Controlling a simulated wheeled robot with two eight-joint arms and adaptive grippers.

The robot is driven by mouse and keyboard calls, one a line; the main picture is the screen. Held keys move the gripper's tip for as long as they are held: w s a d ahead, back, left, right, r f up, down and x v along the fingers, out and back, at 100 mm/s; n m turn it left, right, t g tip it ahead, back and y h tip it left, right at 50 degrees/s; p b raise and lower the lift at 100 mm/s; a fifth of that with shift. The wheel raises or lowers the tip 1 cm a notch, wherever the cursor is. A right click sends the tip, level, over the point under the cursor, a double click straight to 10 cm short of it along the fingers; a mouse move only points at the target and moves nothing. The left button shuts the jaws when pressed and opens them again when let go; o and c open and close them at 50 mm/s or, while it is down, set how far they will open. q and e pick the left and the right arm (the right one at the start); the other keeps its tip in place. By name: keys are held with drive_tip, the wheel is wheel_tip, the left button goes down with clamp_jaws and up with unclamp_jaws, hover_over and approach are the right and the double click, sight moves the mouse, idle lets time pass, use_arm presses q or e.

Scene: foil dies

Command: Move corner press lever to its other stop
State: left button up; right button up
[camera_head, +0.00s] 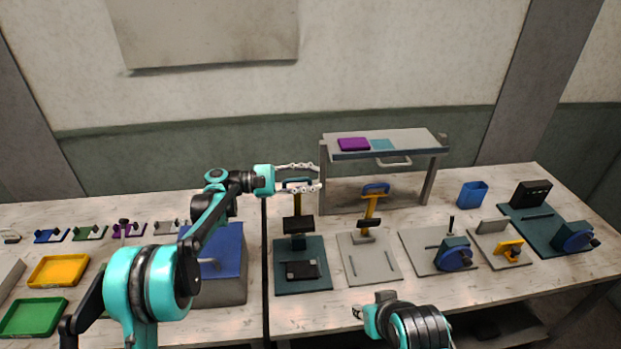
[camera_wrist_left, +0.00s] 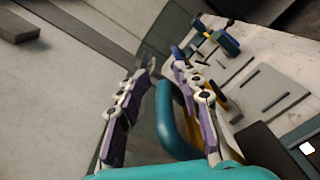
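A press with a dark teal base (camera_head: 302,282) stands left of centre on the bench. My left gripper (camera_head: 303,178) is at the top of this lever, fingers pointing right, with the handle between the spread fingers. In the left wrist view the fingers look apart, with gaps beside the handle. A second press, with a grey base (camera_head: 385,268) and a blue-topped yellow lever (camera_head: 370,207), stands to the right. I cannot tell which is the corner press. My right gripper (camera_head: 371,309) is low, near the front edge; its fingers are unclear.
A grey raised shelf (camera_head: 436,143) stands close behind the presses, carrying a purple plate (camera_head: 354,144). A grey block with a blue top (camera_head: 225,245) is left of the first press. Further fixtures and a blue bin (camera_head: 472,194) are at the right.

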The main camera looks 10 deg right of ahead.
use_arm(q)
drive_tip(key=shift+a, duration=0.1)
drive_tip(key=a, duration=1.2)
drive_tip(key=shift+d+r, duration=0.1)
